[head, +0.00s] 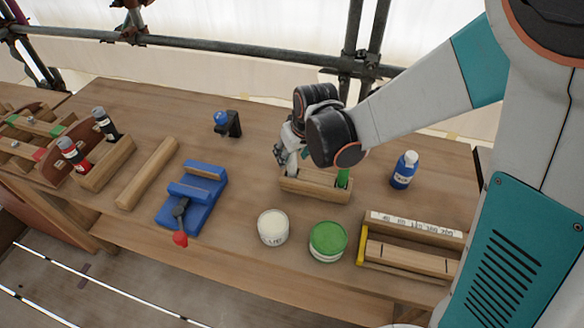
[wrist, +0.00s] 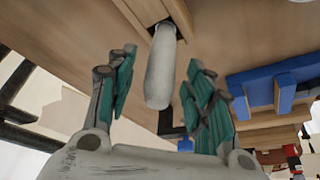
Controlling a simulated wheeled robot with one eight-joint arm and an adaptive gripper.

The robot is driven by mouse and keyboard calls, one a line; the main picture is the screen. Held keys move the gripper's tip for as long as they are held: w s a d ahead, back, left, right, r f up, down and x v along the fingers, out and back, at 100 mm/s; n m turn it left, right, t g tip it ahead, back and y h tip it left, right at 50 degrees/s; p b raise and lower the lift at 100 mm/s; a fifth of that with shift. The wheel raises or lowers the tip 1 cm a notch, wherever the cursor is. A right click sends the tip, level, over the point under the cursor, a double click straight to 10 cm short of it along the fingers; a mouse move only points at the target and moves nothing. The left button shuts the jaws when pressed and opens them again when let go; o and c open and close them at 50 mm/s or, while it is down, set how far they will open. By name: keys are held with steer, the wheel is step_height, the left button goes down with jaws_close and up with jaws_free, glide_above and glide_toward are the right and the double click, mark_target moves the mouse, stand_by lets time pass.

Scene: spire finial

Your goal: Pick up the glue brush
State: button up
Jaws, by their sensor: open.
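A pale, rounded handle (wrist: 160,72), which looks like the glue brush, stands in a slot of a small wooden holder (head: 313,187); its lower end is hidden in the slot. In the head view this handle (head: 292,168) shows at the holder's left end, partly behind my gripper (head: 286,158). In the wrist view my open gripper (wrist: 163,60) has its teal-padded fingers on either side of the handle, with gaps visible on both sides. A green handle (head: 343,178) stands at the holder's right end.
A white tin (head: 273,227) and a green tin (head: 328,241) stand in front of the holder. A blue bottle (head: 404,170) is to the right. A blue vise-like fixture (head: 193,197) with a red knob is to the left. Scaffold pipes (head: 200,41) run behind the bench.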

steer(key=b+x, duration=0.2)
steer(key=x, duration=0.2)
steer(key=shift+w, duration=0.1)
jaws_close()
steer(key=shift+r, duration=0.1)
step_height(320, 180, up, 20)
steer(key=p, duration=1.4)
